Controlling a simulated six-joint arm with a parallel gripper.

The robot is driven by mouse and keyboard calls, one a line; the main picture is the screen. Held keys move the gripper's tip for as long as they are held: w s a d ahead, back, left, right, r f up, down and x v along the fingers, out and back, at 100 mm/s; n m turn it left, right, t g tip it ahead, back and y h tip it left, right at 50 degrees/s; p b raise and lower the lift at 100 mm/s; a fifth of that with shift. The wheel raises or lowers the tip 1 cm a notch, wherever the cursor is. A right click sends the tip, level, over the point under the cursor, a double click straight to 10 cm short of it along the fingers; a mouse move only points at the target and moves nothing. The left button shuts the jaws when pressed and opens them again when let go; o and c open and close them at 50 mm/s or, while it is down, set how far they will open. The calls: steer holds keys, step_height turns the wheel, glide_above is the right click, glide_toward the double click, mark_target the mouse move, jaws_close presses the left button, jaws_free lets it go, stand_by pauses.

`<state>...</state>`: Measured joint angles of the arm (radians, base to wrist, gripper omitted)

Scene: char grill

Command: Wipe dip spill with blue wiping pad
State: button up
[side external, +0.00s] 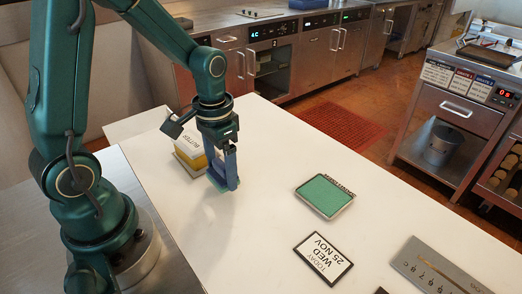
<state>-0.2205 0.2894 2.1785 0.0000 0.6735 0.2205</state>
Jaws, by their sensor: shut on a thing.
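My gripper (222,178) points down at the white worktop, near its back left part. It is shut on what appears to be the blue wiping pad (231,172), a blue upright shape at the fingertips. Pad and fingers are hard to tell apart at this size. The lower end is at or very near the worktop; I cannot tell if it touches. A small pale green patch shows at the foot of the gripper (221,190), partly hidden; I cannot tell whether it is the dip spill or part of the pad.
A yellow butter box (189,150) stands close on the gripper's left. A green-topped tray (325,195), a date card (322,258) and a grey numbered plate (440,270) lie to the right. The white worktop (265,220) is clear in the middle.

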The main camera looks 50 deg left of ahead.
steer(key=shift+f, duration=1.55)
steer(key=shift+w+r, duration=0.4)
steer(key=shift+w, duration=0.15)
steer(key=shift+c, duration=0.7)
steer(key=shift+w+f, duration=0.15)
steer(key=shift+w, duration=0.6)
steer(key=shift+w+f, duration=0.15)
steer(key=shift+w, duration=0.55)
steer(key=shift+s, duration=1.8)
steer(key=shift+s+r, duration=0.15)
step_height(320, 180, up, 7)
steer(key=shift+f, duration=0.1)
steer(key=shift+r, duration=0.55)
